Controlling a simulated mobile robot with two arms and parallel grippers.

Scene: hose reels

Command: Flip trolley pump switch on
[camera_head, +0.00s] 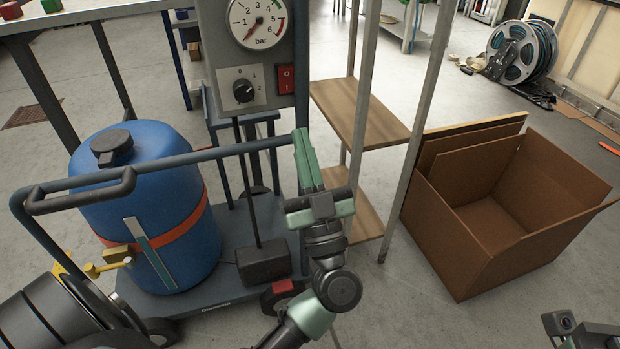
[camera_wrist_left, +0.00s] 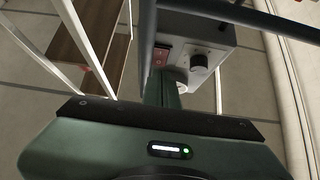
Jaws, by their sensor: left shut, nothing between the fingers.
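The red rocker switch (camera_head: 286,78) sits on the grey control panel (camera_head: 272,52) of the trolley, right of a black rotary knob (camera_head: 243,90) and below a bar gauge (camera_head: 257,20). I cannot tell which way the rocker is tilted. My left gripper (camera_head: 303,142) is shut and empty, its green fingers pointing up, below the panel's lower right corner in the head view. In the left wrist view the red switch (camera_wrist_left: 161,57) shows just beyond the shut fingers (camera_wrist_left: 162,85), with the knob (camera_wrist_left: 198,62) to its right. Contact with the switch is not visible.
The trolley's handle bar (camera_head: 215,154) runs just behind my left fingers. A blue tank (camera_head: 160,215) stands on the trolley. A shelf rack (camera_head: 362,115) is close on the right, then an open cardboard box (camera_head: 475,255). My right gripper (camera_head: 585,335) barely shows at the bottom right.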

